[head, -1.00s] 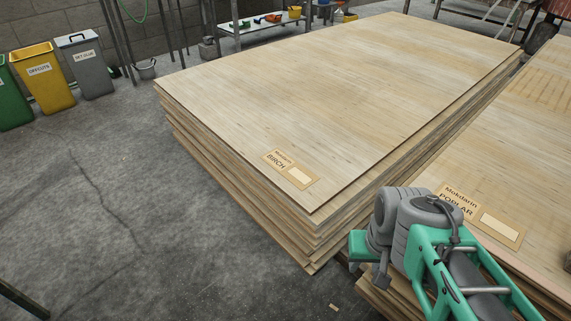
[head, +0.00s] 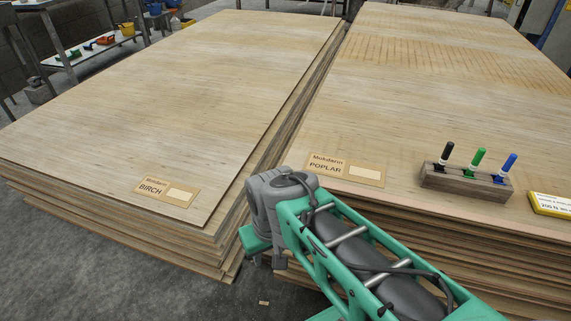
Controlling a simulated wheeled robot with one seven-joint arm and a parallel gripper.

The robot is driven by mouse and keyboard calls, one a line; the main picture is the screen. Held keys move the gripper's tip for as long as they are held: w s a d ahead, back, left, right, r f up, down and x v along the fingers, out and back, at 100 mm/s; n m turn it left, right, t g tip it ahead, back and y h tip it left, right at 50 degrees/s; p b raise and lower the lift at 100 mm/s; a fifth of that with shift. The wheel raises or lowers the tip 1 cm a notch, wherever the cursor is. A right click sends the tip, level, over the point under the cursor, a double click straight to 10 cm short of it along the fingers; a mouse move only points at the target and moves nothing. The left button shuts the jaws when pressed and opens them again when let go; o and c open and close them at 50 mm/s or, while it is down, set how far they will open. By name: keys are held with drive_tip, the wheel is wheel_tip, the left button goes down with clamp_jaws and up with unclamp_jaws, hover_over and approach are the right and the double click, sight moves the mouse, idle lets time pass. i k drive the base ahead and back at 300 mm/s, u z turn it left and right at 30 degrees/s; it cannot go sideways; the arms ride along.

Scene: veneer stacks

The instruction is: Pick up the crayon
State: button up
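Three crayon-like sticks stand upright in a dark wooden holder (head: 465,186) on the poplar stack at the right of the head view. They are a black one (head: 447,154), a green one (head: 478,160) and a blue one (head: 509,166). Their lower parts sit in the holder. My green and grey arm reaches in from the bottom right and ends near the gap between the stacks, left of the holder. I cannot make out the fingers of my gripper in this view.
The poplar stack (head: 400,125) lies right of the birch stack (head: 150,100), with a narrow gap between. A yellow-edged label block (head: 550,204) sits right of the holder. A label (head: 345,169) lies left of it. Low shelves with tools (head: 95,48) stand back left.

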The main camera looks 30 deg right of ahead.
sight(509, 163)
drive_tip(key=z, duration=2.3)
